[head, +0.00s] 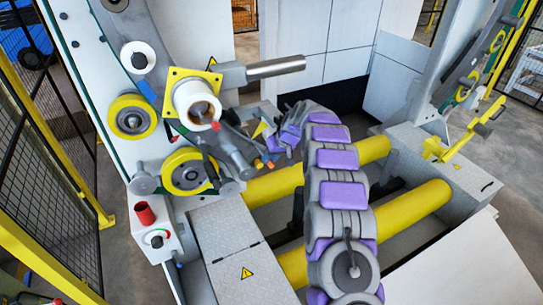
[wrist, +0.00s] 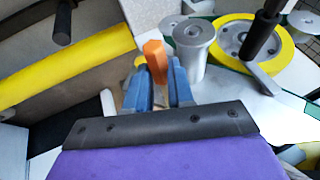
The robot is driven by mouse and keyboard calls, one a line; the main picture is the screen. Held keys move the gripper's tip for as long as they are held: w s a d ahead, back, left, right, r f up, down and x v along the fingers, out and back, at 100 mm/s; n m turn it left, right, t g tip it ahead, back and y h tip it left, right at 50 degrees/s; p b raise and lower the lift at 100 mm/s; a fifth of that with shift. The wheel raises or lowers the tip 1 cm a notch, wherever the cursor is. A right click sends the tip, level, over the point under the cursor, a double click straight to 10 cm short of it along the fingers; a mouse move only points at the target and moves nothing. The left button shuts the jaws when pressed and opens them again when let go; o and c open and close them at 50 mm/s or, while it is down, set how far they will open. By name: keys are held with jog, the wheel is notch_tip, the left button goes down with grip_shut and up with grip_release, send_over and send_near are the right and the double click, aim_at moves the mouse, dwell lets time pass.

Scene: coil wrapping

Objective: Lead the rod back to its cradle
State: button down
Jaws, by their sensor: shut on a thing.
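My gripper (wrist: 157,82) is shut on an orange-ended piece (wrist: 154,50), which I take to be the rod. The orange end stands up between the two blue fingers; the rest of it is hidden by the fingers. Just right of it is a grey spool-shaped roller (wrist: 194,42); I cannot tell if they touch. In the head view my arm reaches to the wrapping machine's ring, and the gripper is beside small orange tips (head: 258,163) below the white roll (head: 198,102). I cannot tell which part is the cradle.
A yellow wheel (wrist: 248,44) with a black post is at the right in the wrist view. In the head view, a metal cylinder (head: 276,68) juts right above the gripper. Yellow rollers (head: 408,210) lie below my arm.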

notch_tip(320, 180, down, 7)
jog(key=a+b, duration=0.2)
jog(key=b, duration=0.1)
jog(key=shift+s+r, duration=0.2)
jog(key=shift+s, duration=0.25)
jog(key=shift+a+b, duration=0.1)
jog(key=shift+b, duration=0.25)
dwell(0.6)
jog(key=a+f, duration=0.1)
jog(key=f+b, duration=0.1)
jog(key=f, duration=0.1)
jog(key=s+a+f+b, duration=0.1)
jog(key=shift+a+f, duration=0.3)
jog(key=shift+f, duration=0.1)
jog(key=shift+b, duration=0.45)
dwell(0.6)
